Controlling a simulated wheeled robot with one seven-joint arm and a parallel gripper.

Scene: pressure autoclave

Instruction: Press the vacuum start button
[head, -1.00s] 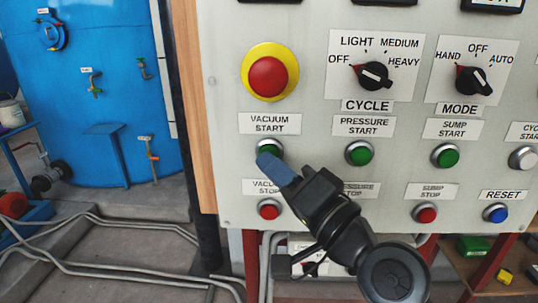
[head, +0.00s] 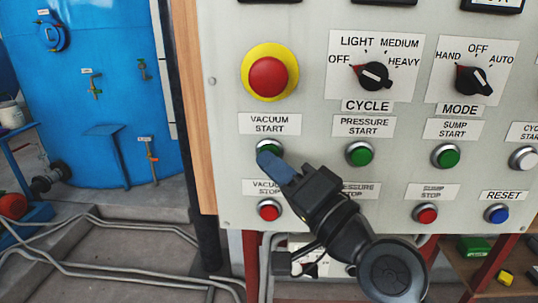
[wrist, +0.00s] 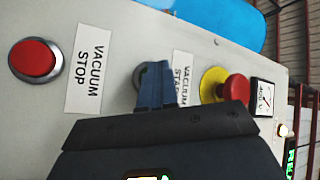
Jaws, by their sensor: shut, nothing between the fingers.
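The green vacuum start button (head: 269,147) sits under its "VACUUM START" label (head: 269,124) on the grey control panel (head: 225,110). My gripper (head: 264,158) is shut and empty, its blue fingertips over the lower left part of the button in the head view. In the wrist view, the gripper fingers (wrist: 155,75) hide most of the button, and only part of its metal ring (wrist: 138,76) shows. I cannot tell for sure whether the tips touch the button. The red vacuum stop button (head: 269,209) lies just below the gripper.
A red emergency button (head: 267,76) with a yellow collar is above. The green pressure start button (head: 359,153) is to the right, with further buttons and the CYCLE (head: 373,75) and MODE (head: 473,80) knobs. A blue tank (head: 100,80) stands at the left.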

